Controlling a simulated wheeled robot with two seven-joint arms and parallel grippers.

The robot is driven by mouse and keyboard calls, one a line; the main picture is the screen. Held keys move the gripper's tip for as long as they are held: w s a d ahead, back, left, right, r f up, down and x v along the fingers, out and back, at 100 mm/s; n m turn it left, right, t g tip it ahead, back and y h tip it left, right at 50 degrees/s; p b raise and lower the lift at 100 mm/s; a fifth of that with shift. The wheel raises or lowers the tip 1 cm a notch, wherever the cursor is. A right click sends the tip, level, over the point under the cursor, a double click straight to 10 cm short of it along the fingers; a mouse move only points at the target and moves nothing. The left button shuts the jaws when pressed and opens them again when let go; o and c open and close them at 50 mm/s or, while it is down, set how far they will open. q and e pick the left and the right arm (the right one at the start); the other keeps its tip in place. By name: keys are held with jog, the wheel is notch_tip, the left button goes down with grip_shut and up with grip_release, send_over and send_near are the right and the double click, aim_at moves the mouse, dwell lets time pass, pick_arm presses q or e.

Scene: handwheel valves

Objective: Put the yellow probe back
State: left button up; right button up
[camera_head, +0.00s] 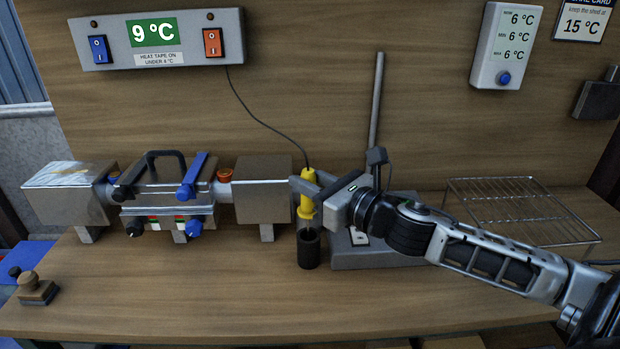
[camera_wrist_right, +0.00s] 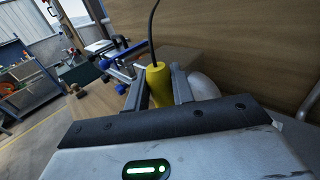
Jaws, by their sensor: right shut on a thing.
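The yellow probe (camera_head: 306,207) is upright, with a thin black cable rising from its top to the control box. My right gripper (camera_head: 308,188) is shut on the probe's upper part. In the right wrist view the probe (camera_wrist_right: 158,84) stands between the two fingers of the gripper (camera_wrist_right: 158,92). A black cylindrical holder (camera_head: 308,249) stands on the bench directly below the probe. The probe's lower end is at the holder's top; I cannot tell whether it is inside. My left gripper is not in view.
A grey control box (camera_head: 160,40) reads 9 °C. A valve assembly with blue levers (camera_head: 168,190) and metal boxes stands left of the probe. A grey stand base with a rod (camera_head: 376,110) is behind my right gripper. A wire rack (camera_head: 515,205) lies right. The front bench is mostly clear.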

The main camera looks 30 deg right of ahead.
jog(key=shift+f+b, duration=0.3)
jog(key=shift+f, duration=0.25)
jog(key=shift+f+b, duration=1.15)
jog(key=shift+f, duration=0.35)
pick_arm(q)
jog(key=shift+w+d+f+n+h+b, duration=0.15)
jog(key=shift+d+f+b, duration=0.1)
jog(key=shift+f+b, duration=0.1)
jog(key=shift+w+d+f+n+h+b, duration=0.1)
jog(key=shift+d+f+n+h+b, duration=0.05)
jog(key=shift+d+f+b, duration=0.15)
pick_arm(e)
jog(key=shift+f, duration=0.8)
jog(key=o, duration=1.9)
jog(key=shift+r, duration=0.1)
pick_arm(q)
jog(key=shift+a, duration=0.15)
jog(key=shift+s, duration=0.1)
pick_arm(e)
jog(key=shift+s, duration=1.2)
pick_arm(q)
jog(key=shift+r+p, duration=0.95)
jog(key=shift+p, duration=0.1)
pick_arm(e)
send_near(310, 210)
jog(key=shift+w+d, duration=0.2)
jog(key=shift+w, duration=0.2)
